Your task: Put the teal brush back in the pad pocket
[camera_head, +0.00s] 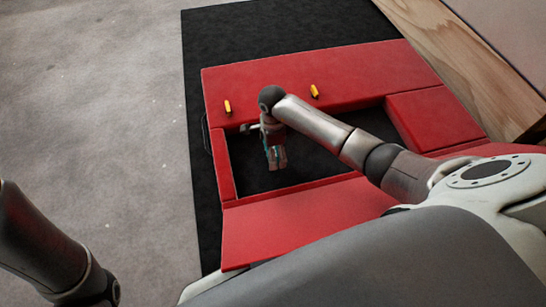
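The red pad (300,215) lies on a black mat, with a rectangular dark-floored opening in it that looks like the pocket (315,165). My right arm reaches in from the right, and its gripper (276,164) points down over the left part of this opening. Teal (267,150) shows along the gripper's fingers, which fits the teal brush, but it is small and mostly covered. Whether the fingers are closed on it, and its height above the floor, I cannot tell. My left arm shows at the lower left; its gripper is out of the picture.
Two yellow pieces (227,107) (314,91) sit on the pad's far red section. A raised red block (434,117) bounds the opening on the right. The black mat (230,35) extends behind the pad. Grey floor at left is clear; a wooden panel (465,60) stands at right.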

